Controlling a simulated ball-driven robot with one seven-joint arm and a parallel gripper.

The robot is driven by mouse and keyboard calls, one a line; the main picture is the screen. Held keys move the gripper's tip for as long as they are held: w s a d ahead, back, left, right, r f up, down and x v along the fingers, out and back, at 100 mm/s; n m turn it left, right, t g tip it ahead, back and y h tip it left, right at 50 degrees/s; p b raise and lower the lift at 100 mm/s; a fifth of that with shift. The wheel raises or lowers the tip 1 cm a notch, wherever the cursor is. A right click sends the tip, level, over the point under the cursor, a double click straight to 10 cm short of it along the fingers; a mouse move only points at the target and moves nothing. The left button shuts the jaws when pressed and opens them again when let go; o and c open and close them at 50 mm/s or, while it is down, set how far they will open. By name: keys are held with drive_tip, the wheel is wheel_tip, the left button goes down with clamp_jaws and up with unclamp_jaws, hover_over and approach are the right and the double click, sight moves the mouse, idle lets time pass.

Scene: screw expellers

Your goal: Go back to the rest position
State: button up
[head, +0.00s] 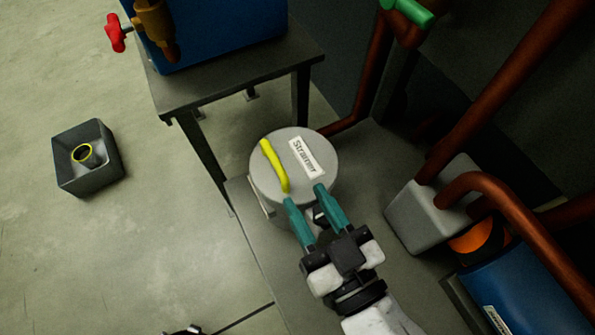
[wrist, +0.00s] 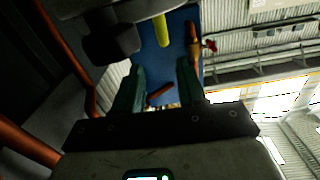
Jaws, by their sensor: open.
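My gripper (head: 304,195) has two teal fingers spread apart with nothing between them. It is at the near edge of a round grey strainer (head: 262,180) with a white label and a yellow handle (head: 274,165). In the head view, the left fingertip appears close to the handle's lower end; I cannot tell whether they touch. In the wrist view, my gripper (wrist: 160,75) shows both fingers apart, and a yellow bar (wrist: 162,31) that looks like the handle is beyond them.
A blue tank (head: 225,35) with a red-handled valve (head: 117,33) stands on a dark table (head: 240,72). Rust-red pipes (head: 500,85), a grey block (head: 410,215) and a blue cylinder (head: 520,290) crowd the right. A dark square box (head: 70,178) sits on open floor at left.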

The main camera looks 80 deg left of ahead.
drive_tip(key=shift+w+d, duration=0.1)
drive_tip(key=shift+d, duration=0.35)
idle(0.3)
